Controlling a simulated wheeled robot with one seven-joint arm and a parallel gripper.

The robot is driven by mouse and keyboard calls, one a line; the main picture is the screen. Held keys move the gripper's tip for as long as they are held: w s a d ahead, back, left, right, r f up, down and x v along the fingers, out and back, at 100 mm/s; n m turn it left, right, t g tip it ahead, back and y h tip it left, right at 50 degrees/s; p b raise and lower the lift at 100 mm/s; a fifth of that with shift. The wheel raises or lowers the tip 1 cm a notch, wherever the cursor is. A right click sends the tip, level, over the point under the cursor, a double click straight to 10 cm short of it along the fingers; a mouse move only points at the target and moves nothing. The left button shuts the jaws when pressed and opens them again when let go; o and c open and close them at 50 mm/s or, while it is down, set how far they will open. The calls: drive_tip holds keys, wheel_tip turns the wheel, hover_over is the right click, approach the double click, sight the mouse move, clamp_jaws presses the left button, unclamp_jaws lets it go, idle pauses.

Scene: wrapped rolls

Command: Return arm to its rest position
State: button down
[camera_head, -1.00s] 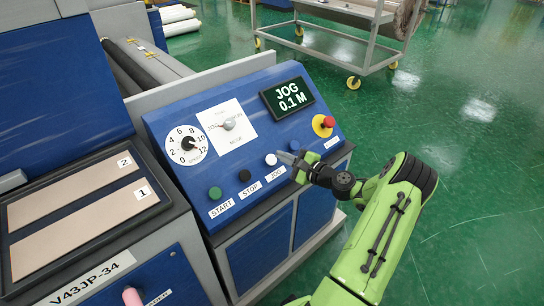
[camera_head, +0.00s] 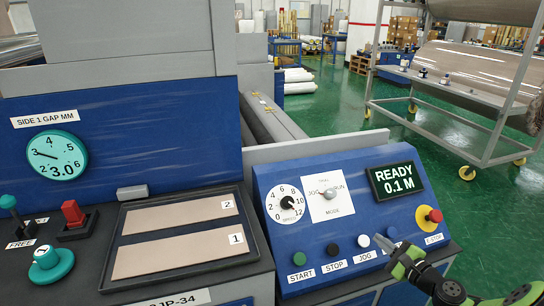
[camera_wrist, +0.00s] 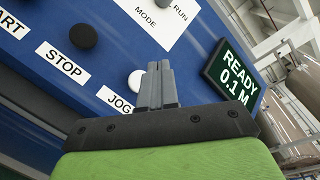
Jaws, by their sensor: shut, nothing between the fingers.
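My green arm reaches in from the lower right of the head view. My gripper (camera_head: 388,244) is shut and empty, just right of the white JOG button (camera_head: 363,241) on the blue control panel (camera_head: 330,225). In the wrist view my closed fingers (camera_wrist: 157,84) overlap the right side of the white JOG button (camera_wrist: 135,80); I cannot tell whether they touch it. The display (camera_head: 396,181) reads "READY 0.1 M".
The panel also has a green START button (camera_head: 299,258), a black STOP button (camera_head: 333,249) and a red emergency stop (camera_head: 434,215). Two numbered plates lie in a black tray (camera_head: 262,262) to the left. A wheeled rack (camera_head: 478,160) stands behind on open green floor.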

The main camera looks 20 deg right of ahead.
drive_tip(key=s+a+r+n+g+p, duration=0.1)
drive_tip(key=a+r+n+g+p, duration=0.15)
drive_tip(key=a+r+n, duration=0.4)
drive_tip(key=s+a+r+n+g+y+p, duration=0.1)
drive_tip(key=a+r+n+g+p, duration=0.2)
drive_tip(key=a, duration=0.7)
drive_tip(key=a+r+n+g+p, duration=0.1)
drive_tip(key=a+r+n+g, duration=0.4)
drive_tip(key=a+n, duration=0.25)
drive_tip(key=s+a+r+n+h+p, duration=0.2)
drive_tip(key=s+r, duration=0.4)
drive_tip(key=s, duration=0.5)
drive_tip(key=s+a+r+n+h+p, duration=0.2)
drive_tip(key=s+r, duration=0.4)
drive_tip(key=s, duration=0.5)
drive_tip(key=a+n+p, duration=0.1)
drive_tip(key=a+n, duration=0.1)
drive_tip(key=shift+a+n+g, duration=0.15)
drive_tip(key=shift+n+g, duration=0.15)
drive_tip(key=shift+g, duration=0.05)
drive_tip(key=shift+w, duration=0.1)
idle(0.8)
